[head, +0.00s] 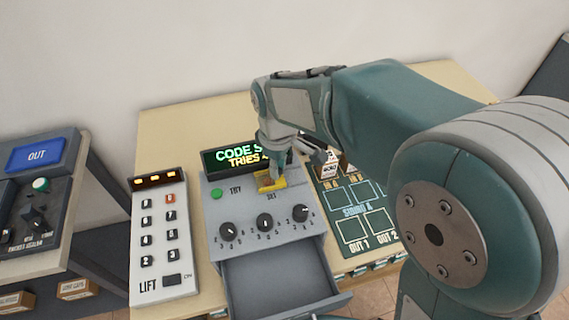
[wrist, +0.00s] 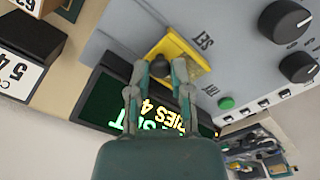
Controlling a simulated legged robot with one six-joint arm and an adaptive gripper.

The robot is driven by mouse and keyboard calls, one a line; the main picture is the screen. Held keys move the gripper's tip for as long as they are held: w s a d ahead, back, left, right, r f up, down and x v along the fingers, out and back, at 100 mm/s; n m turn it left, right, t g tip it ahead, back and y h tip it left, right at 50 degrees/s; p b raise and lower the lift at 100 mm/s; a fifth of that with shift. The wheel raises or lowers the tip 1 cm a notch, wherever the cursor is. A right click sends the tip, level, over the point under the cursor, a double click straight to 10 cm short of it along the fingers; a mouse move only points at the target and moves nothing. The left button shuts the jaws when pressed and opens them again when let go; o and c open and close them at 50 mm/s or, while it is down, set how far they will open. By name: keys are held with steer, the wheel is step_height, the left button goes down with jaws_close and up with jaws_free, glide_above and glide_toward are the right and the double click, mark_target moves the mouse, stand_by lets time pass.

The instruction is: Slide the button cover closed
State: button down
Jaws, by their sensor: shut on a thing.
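The yellow button cover (head: 266,187) is on the sloped grey panel (head: 217,206), just below the display and above the SET label. In the wrist view the yellow cover (wrist: 196,60) is a frame with a dark round knob (wrist: 160,65) at one end. My gripper (head: 273,173) reaches down to it from above. In the wrist view my gripper (wrist: 161,72) has its two fingers on either side of the knob, shut on it. The fingers and knob hide part of the cover. I cannot tell whether the button beneath is covered.
A green button (head: 216,193) labelled TRY is left of the cover. Several dials (head: 264,222) are below it. The display (head: 232,156) stands directly behind. An open grey drawer (head: 280,284) juts out at the front. The LIFT keypad (head: 160,236) is left, a dark green board (head: 360,213) right.

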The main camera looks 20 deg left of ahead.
steer(key=shift+a, duration=0.1)
steer(key=c, duration=0.6)
jaws_free()
steer(key=shift+o, duration=0.3)
steer(key=shift+s+a, duration=0.1)
steer(key=shift+a, duration=0.15)
steer(key=shift+f, duration=0.1)
steer(key=shift+d+r, duration=0.1)
steer(key=shift+r, duration=0.1)
step_height(320, 180, up, 12)
steer(key=shift+a+f, duration=0.2)
steer(key=shift+f, duration=0.05)
steer(key=shift+d, duration=0.1)
